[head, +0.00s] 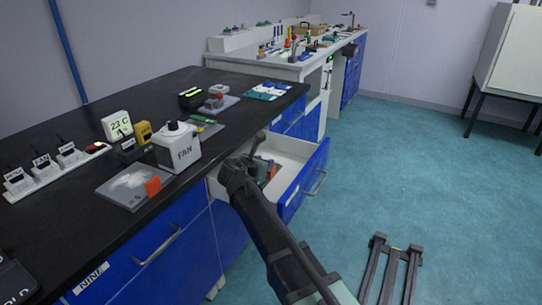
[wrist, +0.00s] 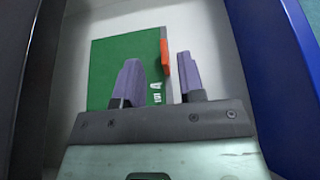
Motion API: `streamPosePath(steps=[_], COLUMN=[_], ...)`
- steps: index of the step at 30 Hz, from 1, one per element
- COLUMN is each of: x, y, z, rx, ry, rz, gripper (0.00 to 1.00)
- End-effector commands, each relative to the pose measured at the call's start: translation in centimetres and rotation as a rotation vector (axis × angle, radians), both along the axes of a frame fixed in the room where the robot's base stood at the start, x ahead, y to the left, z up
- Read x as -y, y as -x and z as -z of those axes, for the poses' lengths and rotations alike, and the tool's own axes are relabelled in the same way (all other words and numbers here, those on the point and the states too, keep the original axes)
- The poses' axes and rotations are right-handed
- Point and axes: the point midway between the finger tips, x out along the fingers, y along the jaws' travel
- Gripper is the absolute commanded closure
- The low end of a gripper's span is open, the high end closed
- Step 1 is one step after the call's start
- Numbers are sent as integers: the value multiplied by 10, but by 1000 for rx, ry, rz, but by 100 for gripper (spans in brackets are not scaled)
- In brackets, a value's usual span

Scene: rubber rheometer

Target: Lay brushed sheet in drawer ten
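An open drawer (head: 288,150) with a white inside and blue front stands out from the bench; no number on it is readable. A green sheet (wrist: 105,55) with an orange tab (wrist: 165,55) and some white lettering lies in the white inside in the wrist view. The sheet and tab also show partly in the head view, behind my arm. My gripper (wrist: 158,75) is over the drawer, its two purple fingers apart on either side of the tab's line. I see no contact with the tab. Whether this is the brushed sheet cannot be told.
A grey plate (head: 118,196) with a white patch and an orange tab lies on the black bench (head: 60,225). The closed drawer below is labelled NINE (head: 90,279).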

Motion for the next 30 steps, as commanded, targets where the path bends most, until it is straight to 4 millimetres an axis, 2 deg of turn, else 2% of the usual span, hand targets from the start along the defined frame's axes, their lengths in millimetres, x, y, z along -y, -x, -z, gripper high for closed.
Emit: streamPosePath(steps=[1, 3, 8, 30], x=[-4, -10, -17, -17], y=[13, 25, 39, 39], z=[-10, -15, -18, -17], rx=[0, -1, 0, 0], ry=[0, -1, 0, -1], rz=[-3, -2, -1, 0], gripper=[64, 64, 64, 64])
